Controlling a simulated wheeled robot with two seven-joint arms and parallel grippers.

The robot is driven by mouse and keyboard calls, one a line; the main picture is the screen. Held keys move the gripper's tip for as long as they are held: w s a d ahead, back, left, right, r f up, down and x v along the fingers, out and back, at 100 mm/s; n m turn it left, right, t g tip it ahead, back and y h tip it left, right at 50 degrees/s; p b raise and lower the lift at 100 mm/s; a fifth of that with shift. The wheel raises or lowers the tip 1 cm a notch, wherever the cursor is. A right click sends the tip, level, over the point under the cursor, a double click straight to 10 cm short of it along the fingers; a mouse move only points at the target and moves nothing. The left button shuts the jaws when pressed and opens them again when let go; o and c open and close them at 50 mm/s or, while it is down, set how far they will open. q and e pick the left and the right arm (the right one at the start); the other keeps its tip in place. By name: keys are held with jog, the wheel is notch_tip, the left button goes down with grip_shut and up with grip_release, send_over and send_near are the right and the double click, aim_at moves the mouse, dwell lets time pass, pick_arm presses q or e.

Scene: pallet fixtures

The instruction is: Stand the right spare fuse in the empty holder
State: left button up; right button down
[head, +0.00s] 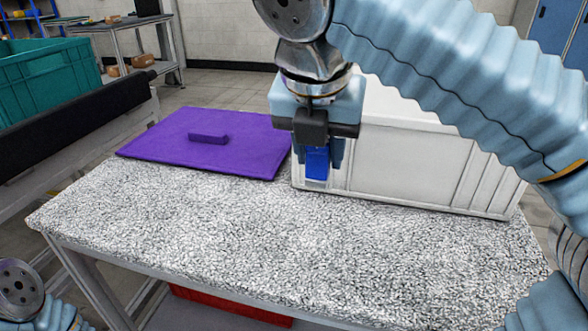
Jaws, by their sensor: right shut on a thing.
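My right gripper (318,155) points down at the left end of the grey crate, its fingers overlapping the crate's front in the picture. It is shut on a blue block-like piece (317,164), which looks like the spare fuse. The fuse hangs upright between the fingers, and its lower end looks pale. I cannot tell how far it is above the table. No fuse holder and no other fuse can be made out. My left gripper is out of view; only part of my left arm shows at the bottom left.
A speckled table (270,235) has a wide clear front. A flat purple lid-like panel (165,155) with a raised bar lies at the left. A grey crate (420,170) stands at the back right, partly hidden by my arm. A teal crate (45,70) sits beyond, at left.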

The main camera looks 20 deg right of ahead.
jog(key=w+f, duration=0.4)
jog(key=w, duration=0.1)
jog(key=w+f, duration=0.2)
jog(key=w, duration=0.1)
jog(key=shift+w+d+f+b, duration=0.2)
jog(key=shift+d+b, duration=0.1)
jog(key=shift+b, duration=0.1)
jog(key=x, duration=0.2)
jog(key=a+x, duration=0.1)
jog(key=x, duration=0.1)
jog(key=shift+w+d+f+b, duration=0.1)
jog(key=shift+w+b, duration=0.05)
jog(key=shift+b, duration=0.25)
jog(key=shift+f, duration=0.45)
jog(key=shift+f, duration=0.35)
jog(key=c, duration=0.7)
grip_release()
jog(key=shift+f, duration=0.15)
jog(key=shift+c, duration=0.2)
